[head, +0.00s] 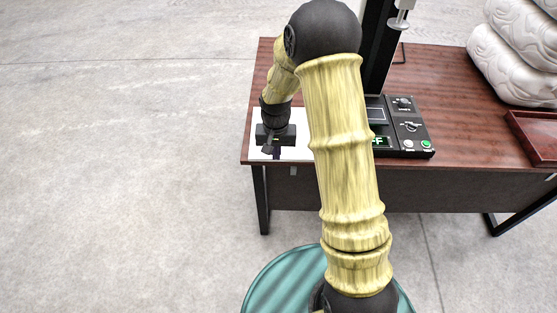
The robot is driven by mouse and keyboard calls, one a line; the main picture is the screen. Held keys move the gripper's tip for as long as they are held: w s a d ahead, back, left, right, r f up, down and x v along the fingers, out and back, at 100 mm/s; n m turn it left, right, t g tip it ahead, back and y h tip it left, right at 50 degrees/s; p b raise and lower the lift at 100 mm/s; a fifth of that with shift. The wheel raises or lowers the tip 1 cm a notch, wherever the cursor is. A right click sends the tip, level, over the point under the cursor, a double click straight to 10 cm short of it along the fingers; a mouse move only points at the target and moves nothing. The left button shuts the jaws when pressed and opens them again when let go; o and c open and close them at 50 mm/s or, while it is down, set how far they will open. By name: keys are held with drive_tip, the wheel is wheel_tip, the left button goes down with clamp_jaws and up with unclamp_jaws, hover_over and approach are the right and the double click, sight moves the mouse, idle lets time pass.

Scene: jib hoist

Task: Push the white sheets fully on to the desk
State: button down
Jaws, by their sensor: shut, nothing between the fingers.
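The white sheets (294,152) lie at the left front corner of the brown desk (458,75). They reach close to the desk's front edge; my arm hides their right part. I cannot tell whether any part hangs over the edge. My gripper (267,150) is shut and empty, pointing down over the left part of the sheets. I cannot tell whether its fingertips touch them.
A black control box (402,130) with buttons stands right of the sheets, beside a dark upright post (377,50). White padded sacks (512,60) are stacked at the right, by a reddish-brown tray (538,138). The floor left of the desk is clear.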

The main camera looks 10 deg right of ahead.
drive_tip(key=s+d+r+n+t, duration=0.1)
drive_tip(key=s+d+r, duration=0.1)
drive_tip(key=s+r, duration=0.4)
drive_tip(key=s+d+r+n+t, duration=0.1)
drive_tip(key=s+d+r, duration=0.1)
drive_tip(key=s+r, duration=0.5)
drive_tip(key=s, duration=0.4)
drive_tip(key=shift+s+n+t, duration=0.15)
drive_tip(key=shift+n+t, duration=0.15)
drive_tip(key=shift+n, duration=0.1)
drive_tip(key=shift+d, duration=0.1)
